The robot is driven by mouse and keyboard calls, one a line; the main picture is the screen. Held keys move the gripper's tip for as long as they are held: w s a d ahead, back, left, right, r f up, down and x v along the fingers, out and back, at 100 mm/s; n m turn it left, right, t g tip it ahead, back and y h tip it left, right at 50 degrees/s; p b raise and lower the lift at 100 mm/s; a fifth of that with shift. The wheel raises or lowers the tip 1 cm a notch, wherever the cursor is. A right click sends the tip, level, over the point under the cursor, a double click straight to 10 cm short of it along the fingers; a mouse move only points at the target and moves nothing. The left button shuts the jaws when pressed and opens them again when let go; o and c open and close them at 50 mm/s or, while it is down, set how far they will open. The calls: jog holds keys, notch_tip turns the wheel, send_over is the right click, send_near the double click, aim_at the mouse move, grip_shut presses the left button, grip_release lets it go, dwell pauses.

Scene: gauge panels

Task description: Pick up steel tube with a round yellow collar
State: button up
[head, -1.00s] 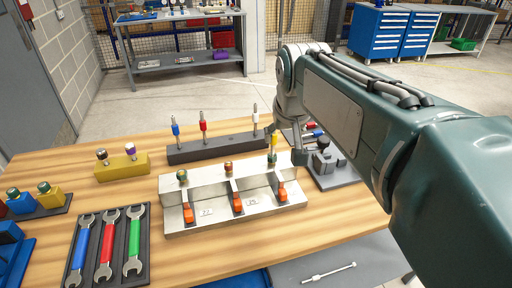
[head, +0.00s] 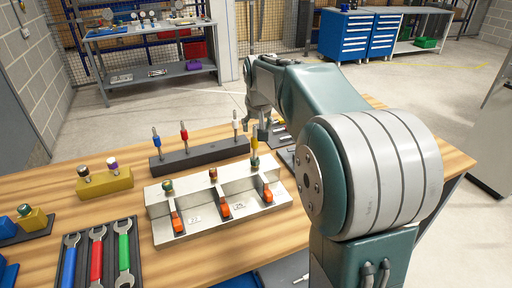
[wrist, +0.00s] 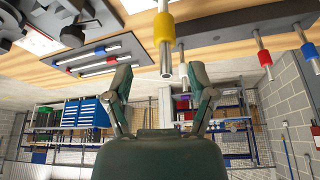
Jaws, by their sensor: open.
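The steel tube with a round yellow collar (head: 254,161) stands upright at the back right of the pale metal fixture (head: 160,235) in the head view. In the wrist view, which is upside down, the yellow collar (wrist: 164,30) is at the top centre and the bare tube end points toward my gripper. My gripper (head: 258,127) is open and empty, close above the tube in the head view. In the wrist view its two fingers lie either side of the tube's line. I cannot tell whether the tip is between them in depth.
A dark block (head: 200,154) behind the fixture holds upright tubes with blue, red and white collars, close left of my gripper. A yellow block (head: 105,184) and a wrench tray (head: 139,262) are at left. A dark tray of small parts lies right of the fixture.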

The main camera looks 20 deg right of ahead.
aim_at(253, 137)
jog(key=f, duration=0.4)
jog(key=shift+w+a, duration=0.35)
jog(key=shift+w+f, duration=0.25)
jog(key=shift+f, duration=0.2)
jog(key=shift+d, duration=0.2)
jog(key=shift+d, duration=0.1)
jog(key=c, duration=0.9)
grip_shut()
